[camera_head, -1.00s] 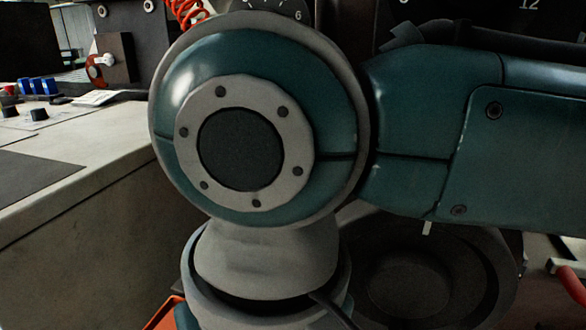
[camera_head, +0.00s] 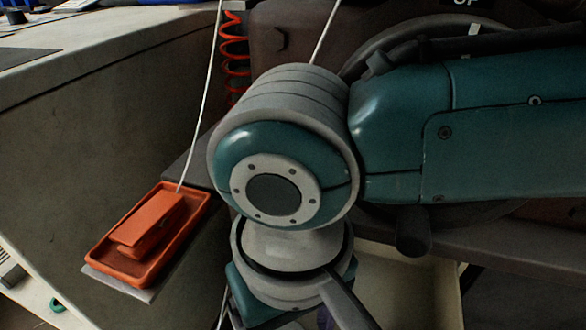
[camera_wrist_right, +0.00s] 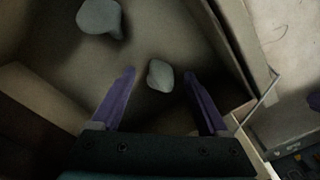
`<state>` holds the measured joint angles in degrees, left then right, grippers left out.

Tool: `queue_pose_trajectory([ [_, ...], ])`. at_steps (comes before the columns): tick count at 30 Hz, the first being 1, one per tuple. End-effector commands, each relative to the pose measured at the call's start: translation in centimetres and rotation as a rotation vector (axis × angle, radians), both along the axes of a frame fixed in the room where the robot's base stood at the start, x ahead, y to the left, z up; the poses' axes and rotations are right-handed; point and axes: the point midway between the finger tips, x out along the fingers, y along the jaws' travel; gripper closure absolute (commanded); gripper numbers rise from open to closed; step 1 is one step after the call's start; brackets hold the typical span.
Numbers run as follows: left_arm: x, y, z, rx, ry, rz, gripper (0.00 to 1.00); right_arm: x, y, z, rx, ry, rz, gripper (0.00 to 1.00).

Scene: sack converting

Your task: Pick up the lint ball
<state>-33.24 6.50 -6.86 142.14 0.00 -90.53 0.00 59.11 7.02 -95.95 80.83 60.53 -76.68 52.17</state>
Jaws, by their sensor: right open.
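In the right wrist view, a small pale grey lump (camera_wrist_right: 160,75), apparently the lint ball, lies on the floor of a box-like container (camera_wrist_right: 45,85). My right gripper (camera_wrist_right: 160,74) is open, its two purple fingers to either side of the lump in the picture. A gap shows between the lump and each finger; the height of the fingertips above it is hard to tell. A second, larger grey lump (camera_wrist_right: 99,16) with a stubby end lies farther off. In the head view my right arm hides its own gripper and the lumps. My left gripper is not in view.
The container's side wall (camera_wrist_right: 228,35) rises close to my right finger. In the head view, an orange pedal in a tray (camera_head: 150,235) is at the left, below a pale counter (camera_head: 90,45). A cream bin (camera_head: 400,285) shows partly beneath my arm.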

Motion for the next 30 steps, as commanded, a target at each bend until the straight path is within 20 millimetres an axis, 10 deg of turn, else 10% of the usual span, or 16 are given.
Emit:
queue_pose_trajectory([
  [5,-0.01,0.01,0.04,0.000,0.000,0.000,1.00,-0.02,0.01,0.03,0.000,0.000,0.001,0.22],
  [26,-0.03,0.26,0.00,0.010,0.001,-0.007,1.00,0.00,0.01,0.05,0.000,0.000,0.001,1.00],
  [30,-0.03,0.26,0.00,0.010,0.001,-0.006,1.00,0.00,0.01,0.05,0.000,0.000,0.001,1.00],
])
